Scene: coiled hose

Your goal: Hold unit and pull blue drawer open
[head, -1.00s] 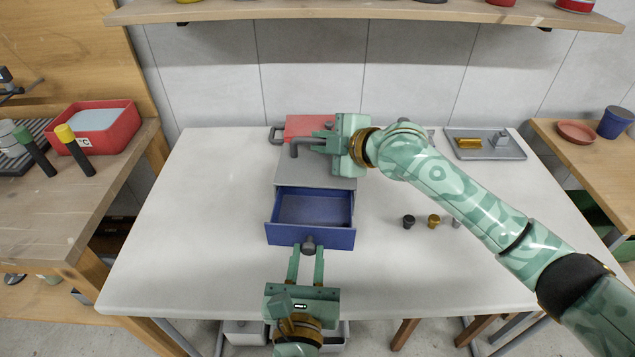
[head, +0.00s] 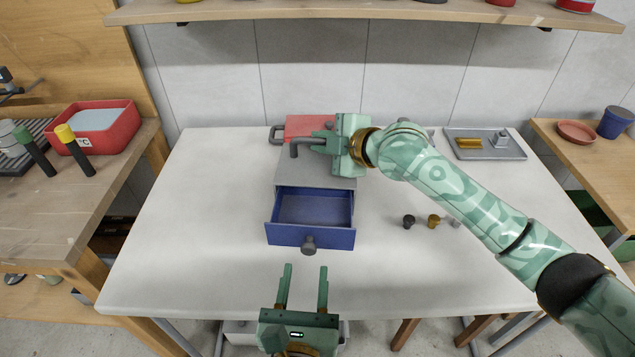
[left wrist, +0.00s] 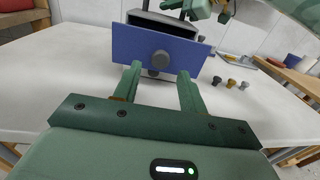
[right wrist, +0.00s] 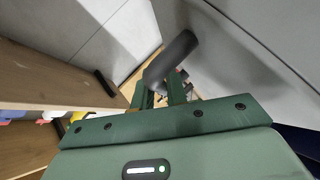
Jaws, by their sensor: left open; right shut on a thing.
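The grey unit (head: 290,169) stands on the table with its blue drawer (head: 311,237) pulled out toward me. The drawer is empty and has a dark round knob (head: 309,244) on its front. My left gripper (head: 305,268) is open and empty, just in front of the knob and apart from it. In the left wrist view the knob (left wrist: 160,59) shows beyond the two fingertips (left wrist: 160,68). My right gripper (head: 318,143) is shut on the dark handle (head: 295,148) on top of the unit; the handle (right wrist: 172,58) also shows in the right wrist view.
A red box (head: 308,124) with a dark handle sits behind my right gripper. Small knobs, one black (head: 408,221) and one brass (head: 433,221), stand right of the drawer. A grey tray (head: 486,146) is at the back right. The table's left side is clear.

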